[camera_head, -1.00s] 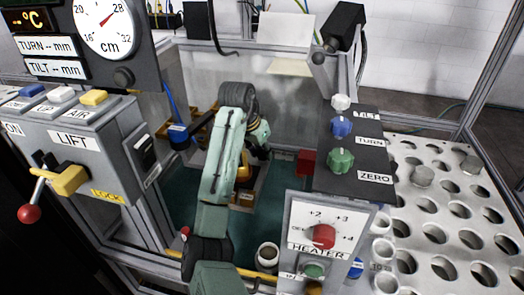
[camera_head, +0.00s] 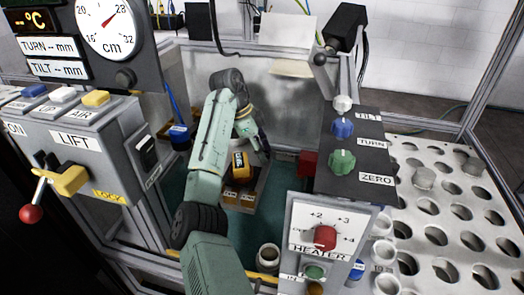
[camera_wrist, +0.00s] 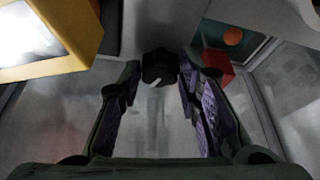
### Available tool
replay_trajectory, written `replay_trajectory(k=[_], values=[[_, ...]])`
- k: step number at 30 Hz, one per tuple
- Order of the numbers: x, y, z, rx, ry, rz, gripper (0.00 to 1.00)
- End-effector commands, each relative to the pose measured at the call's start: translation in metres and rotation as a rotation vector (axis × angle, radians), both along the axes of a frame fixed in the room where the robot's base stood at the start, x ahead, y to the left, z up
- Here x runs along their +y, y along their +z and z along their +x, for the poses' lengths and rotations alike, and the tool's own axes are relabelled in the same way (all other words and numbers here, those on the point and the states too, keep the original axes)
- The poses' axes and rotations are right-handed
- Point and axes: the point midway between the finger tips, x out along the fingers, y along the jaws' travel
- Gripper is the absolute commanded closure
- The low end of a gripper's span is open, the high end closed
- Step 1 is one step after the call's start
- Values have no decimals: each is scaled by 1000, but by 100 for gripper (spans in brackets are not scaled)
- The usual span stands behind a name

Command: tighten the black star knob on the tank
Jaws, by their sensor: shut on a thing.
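The black knob (camera_wrist: 158,64), with a short white mark on it, shows at top centre in the wrist view, between the fingertips. My gripper (camera_wrist: 159,80) is shut on it, with a purple-padded finger on either side. The knob's star shape is hard to make out from here. In the head view my gripper (camera_head: 262,143) reaches down inside the grey-walled tank (camera_head: 285,95), and the knob is hidden there.
A yellow device (camera_head: 242,167) stands on a box beside my gripper; a yellow body with a bright face (camera_wrist: 45,40) shows close in the wrist view. A red block (camera_head: 308,163) is to the right. The heater panel (camera_head: 322,235) and knob console (camera_head: 352,160) stand at the right.

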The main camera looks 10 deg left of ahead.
Motion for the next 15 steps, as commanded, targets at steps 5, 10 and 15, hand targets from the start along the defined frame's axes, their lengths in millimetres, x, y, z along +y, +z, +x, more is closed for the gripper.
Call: replay_trajectory(k=[5,10,15], values=[[1,1,2,1,-165,4,96],[0,2,3,1,-326,4,96],[0,2,4,1,-485,4,96]])
